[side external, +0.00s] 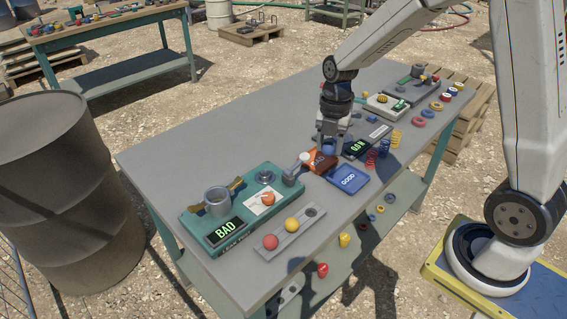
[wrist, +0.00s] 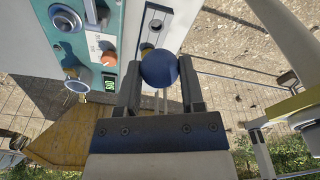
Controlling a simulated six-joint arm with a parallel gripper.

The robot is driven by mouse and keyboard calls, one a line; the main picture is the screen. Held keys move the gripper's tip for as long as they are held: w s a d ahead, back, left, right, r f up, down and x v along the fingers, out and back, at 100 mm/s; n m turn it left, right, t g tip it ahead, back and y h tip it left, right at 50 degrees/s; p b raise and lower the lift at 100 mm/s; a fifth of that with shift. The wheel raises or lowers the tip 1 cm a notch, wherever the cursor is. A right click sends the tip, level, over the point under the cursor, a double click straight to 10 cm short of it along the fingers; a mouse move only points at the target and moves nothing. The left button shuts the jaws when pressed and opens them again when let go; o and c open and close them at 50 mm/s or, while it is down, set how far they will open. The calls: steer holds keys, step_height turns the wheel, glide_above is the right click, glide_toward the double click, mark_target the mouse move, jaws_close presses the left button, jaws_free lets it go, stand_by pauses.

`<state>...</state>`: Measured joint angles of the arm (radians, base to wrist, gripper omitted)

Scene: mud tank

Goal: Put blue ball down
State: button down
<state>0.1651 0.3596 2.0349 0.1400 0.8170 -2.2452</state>
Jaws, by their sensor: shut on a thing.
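My gripper (side external: 330,143) is shut on the blue ball (wrist: 160,68), which sits between its two fingertips in the wrist view. In the side view the gripper is over the table near the orange block (side external: 320,161) and the blue GOOD panel (side external: 348,178), and the ball (side external: 329,147) is partly hidden by the fingers. A grey ball rack (side external: 277,246) lies at the table's front edge, left of the gripper. It holds a red ball (side external: 270,241) and a yellow ball (side external: 292,224), with an empty dark hole (side external: 310,211) at its far end.
A teal test station (side external: 245,208) with a cup and a lit BAD display (side external: 226,230) stands left of the rack. Coloured springs (side external: 385,148), rings and a 0.0 N gauge (side external: 357,149) lie to the right. The back left of the grey table (side external: 215,145) is clear.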

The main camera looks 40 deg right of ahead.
steer(key=s+d+f+m, duration=0.2)
steer(key=d, duration=0.5)
steer(key=shift+s+d+m, duration=0.2)
steer(key=shift+d+m, duration=0.1)
steer(key=shift+d, duration=0.05)
glide_above(317, 161)
steer(key=s, duration=0.2)
steer(key=f, duration=0.8)
steer(key=shift+w+f, duration=0.2)
steer(key=shift+w, duration=0.05)
steer(key=shift+w+d+f, duration=0.15)
steer(key=shift+w+f, duration=0.25)
steer(key=shift+f, duration=0.05)
steer(key=shift+w+f, duration=0.25)
steer(key=shift+f, duration=1.55)
